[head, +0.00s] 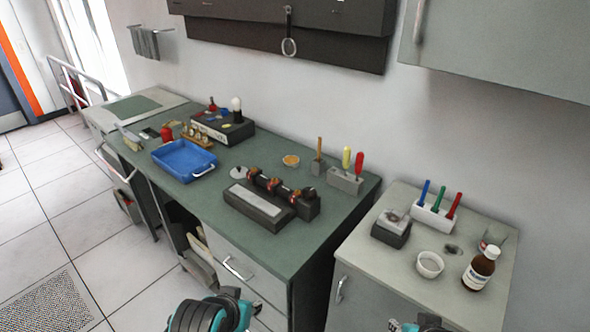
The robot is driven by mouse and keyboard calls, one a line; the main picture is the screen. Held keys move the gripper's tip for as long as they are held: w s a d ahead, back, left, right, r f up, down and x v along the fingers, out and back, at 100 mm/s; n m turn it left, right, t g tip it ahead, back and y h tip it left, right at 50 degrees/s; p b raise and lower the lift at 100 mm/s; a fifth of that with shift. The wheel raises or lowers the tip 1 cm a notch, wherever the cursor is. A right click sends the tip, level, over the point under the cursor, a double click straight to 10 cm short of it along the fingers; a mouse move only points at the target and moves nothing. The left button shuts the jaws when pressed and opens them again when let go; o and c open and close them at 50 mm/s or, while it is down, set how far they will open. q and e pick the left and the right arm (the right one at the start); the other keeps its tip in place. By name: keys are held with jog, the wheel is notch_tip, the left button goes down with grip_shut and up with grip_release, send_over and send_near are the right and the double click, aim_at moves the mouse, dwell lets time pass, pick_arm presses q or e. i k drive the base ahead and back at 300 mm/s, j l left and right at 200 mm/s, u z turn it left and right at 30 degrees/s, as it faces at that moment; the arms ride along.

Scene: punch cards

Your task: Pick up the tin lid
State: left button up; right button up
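A small pale grey disc (238,172) lies on the green worktop (215,215), left of the dark clamp device; it may be the tin lid, but it is too small to be sure. A round tan, shallow piece (291,160) lies farther back on the same worktop and could also be a lid. Nothing is touching either one. Teal and black parts of my arms show at the bottom edge, one left of centre and one at lower right. No gripper fingertips show, so both grippers are out of view.
A blue tray (184,160) stands left of the discs, and a dark clamp device (270,197) near the front edge. A tool block (345,181) is at right. The separate right cabinet holds a white bowl (430,264) and a brown bottle (480,270). Cabinets hang above.

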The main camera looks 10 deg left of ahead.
aim_at(238, 172)
jog(key=i+j+z, duration=0.15)
jog(key=j+z, duration=0.2)
jog(key=i+j+z, duration=0.1)
jog(key=j+z, duration=0.2)
jog(key=j, duration=0.25)
jog(key=j+z, duration=0.35)
jog(key=j, duration=0.15)
jog(key=i+j, duration=0.1)
jog(key=j, duration=2.5)
jog(key=i, duration=0.05)
